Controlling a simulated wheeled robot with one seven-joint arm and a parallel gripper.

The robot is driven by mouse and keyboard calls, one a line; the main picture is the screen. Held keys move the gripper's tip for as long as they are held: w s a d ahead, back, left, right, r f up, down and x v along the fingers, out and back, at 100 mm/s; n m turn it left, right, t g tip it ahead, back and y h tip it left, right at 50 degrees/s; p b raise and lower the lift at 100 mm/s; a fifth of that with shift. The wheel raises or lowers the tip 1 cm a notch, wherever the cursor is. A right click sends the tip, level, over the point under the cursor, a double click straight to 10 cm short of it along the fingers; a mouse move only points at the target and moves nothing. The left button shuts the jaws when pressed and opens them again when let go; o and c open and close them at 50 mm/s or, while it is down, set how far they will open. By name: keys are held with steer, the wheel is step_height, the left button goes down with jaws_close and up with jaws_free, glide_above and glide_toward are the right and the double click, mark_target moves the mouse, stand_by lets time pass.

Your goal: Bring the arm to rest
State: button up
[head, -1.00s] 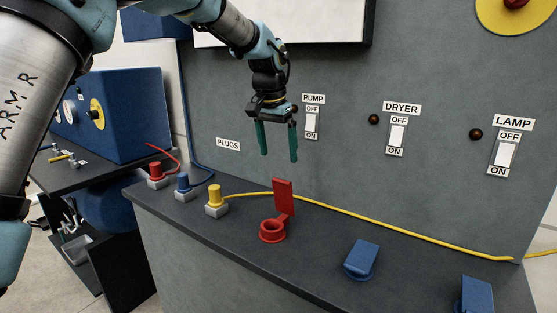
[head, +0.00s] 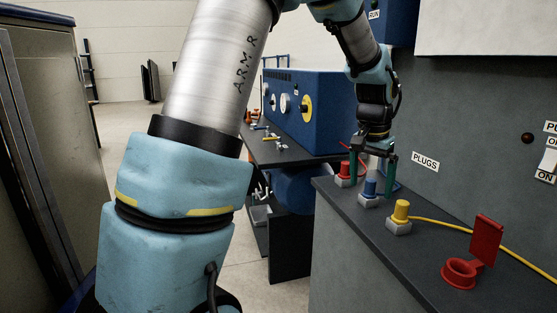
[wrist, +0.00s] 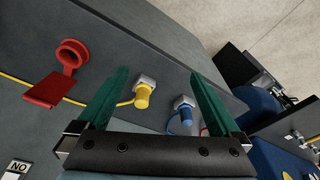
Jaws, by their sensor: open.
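My gripper (head: 371,168) has two green fingers pointing down and spread apart, with nothing between them. In the head view it appears over the row of plugs at the left end of the dark counter. The wrist view also shows the open fingers (wrist: 158,98). The yellow plug (wrist: 143,95) and blue plug (wrist: 186,115) show beyond and between them. My arm reaches forward and bends down at the wrist. How high the fingertips are above the plugs is hard to tell.
The red plug (head: 344,171) stands at the counter's far left end. A red open-lidded socket (head: 463,272) is on the dark counter (head: 420,252). A yellow cable (head: 520,262) runs along it. A blue box unit (head: 325,112) stands behind left. A grey cabinet (head: 40,120) is at far left.

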steer(key=s+a+f+n, duration=0.2)
steer(key=s+a, duration=0.1)
steer(key=a, duration=0.7)
steer(key=s+a+f+n, duration=0.2)
steer(key=s+a+n, duration=0.1)
steer(key=a, duration=0.7)
steer(key=s+a+f+n+y, duration=0.1)
steer(key=s+a+f+n, duration=0.2)
steer(key=a, duration=0.7)
steer(key=shift+s, duration=0.25)
